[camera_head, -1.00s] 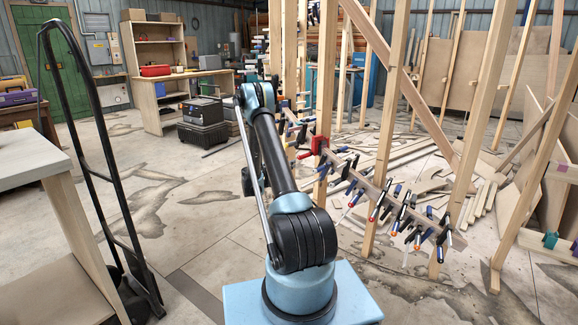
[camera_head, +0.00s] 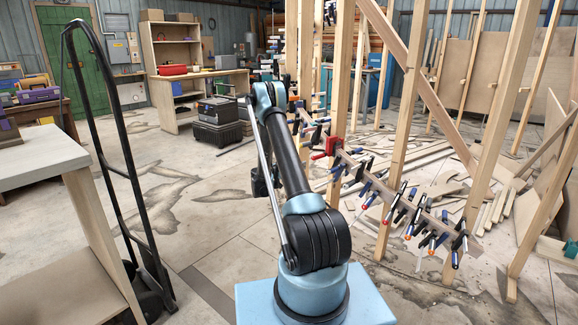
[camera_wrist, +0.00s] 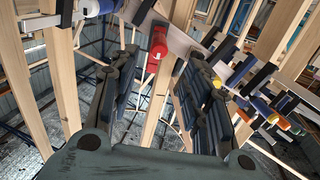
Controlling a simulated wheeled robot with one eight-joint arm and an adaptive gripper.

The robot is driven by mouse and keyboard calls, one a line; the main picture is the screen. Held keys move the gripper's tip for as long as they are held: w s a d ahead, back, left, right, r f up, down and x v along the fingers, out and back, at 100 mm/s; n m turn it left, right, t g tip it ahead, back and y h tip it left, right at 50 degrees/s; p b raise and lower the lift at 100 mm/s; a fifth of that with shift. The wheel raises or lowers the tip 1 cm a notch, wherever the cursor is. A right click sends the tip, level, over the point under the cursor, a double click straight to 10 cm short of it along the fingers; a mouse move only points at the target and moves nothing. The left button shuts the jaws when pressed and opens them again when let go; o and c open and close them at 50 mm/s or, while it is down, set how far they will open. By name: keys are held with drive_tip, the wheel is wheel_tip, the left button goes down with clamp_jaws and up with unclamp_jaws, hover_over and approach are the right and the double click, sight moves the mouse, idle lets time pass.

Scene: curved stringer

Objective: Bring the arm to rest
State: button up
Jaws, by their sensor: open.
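My arm stretches away from the blue base in the head view, its black forearm running up to a pale blue elbow. My gripper is mostly hidden behind the arm there. In the wrist view my gripper (camera_wrist: 160,70) is open, its two dark fingers apart with nothing held between them. A red clamp (camera_wrist: 158,42) shows beyond the fingers, against the wooden posts. It also shows in the head view (camera_head: 328,147), to the right of my arm. The curved stringer (camera_head: 400,205) carries several clamps and runs between the posts.
Wooden posts (camera_head: 395,130) stand close to the right of my arm. A black hand truck (camera_head: 118,165) and a pale bench (camera_head: 40,152) are at the left. Black cases (camera_head: 218,122) sit on the floor beyond. Open floor (camera_head: 200,200) lies left of my arm.

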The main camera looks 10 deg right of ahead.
drive_tip(key=s+r+n+g+y, duration=0.1)
drive_tip(key=s+r+y, duration=0.1)
drive_tip(key=s+r, duration=0.35)
drive_tip(key=s+r+n+g+y, duration=0.1)
drive_tip(key=s+r+n+y, duration=0.15)
drive_tip(key=r, duration=0.55)
drive_tip(key=s+a+r+n+g+y, duration=0.1)
drive_tip(key=s+r, duration=0.2)
drive_tip(key=s, duration=0.5)
drive_tip(key=s+a+r+n+g+y, duration=0.1)
drive_tip(key=s+r+y, duration=0.15)
drive_tip(key=s, duration=0.55)
drive_tip(key=s+a+f+n+y, duration=0.2)
drive_tip(key=s+a, duration=0.3)
drive_tip(key=s, duration=0.7)
drive_tip(key=s+a+f+n+g+y, duration=0.1)
drive_tip(key=s+a+f+n+y, duration=0.2)
drive_tip(key=s, duration=0.9)
drive_tip(key=s+a+f+n+y, duration=0.2)
drive_tip(key=s+a, duration=0.5)
drive_tip(key=s, duration=0.6)
drive_tip(key=shift+f+n+y, duration=0.25)
drive_tip(key=shift+n+y, duration=0.2)
drive_tip(key=shift+y, duration=0.25)
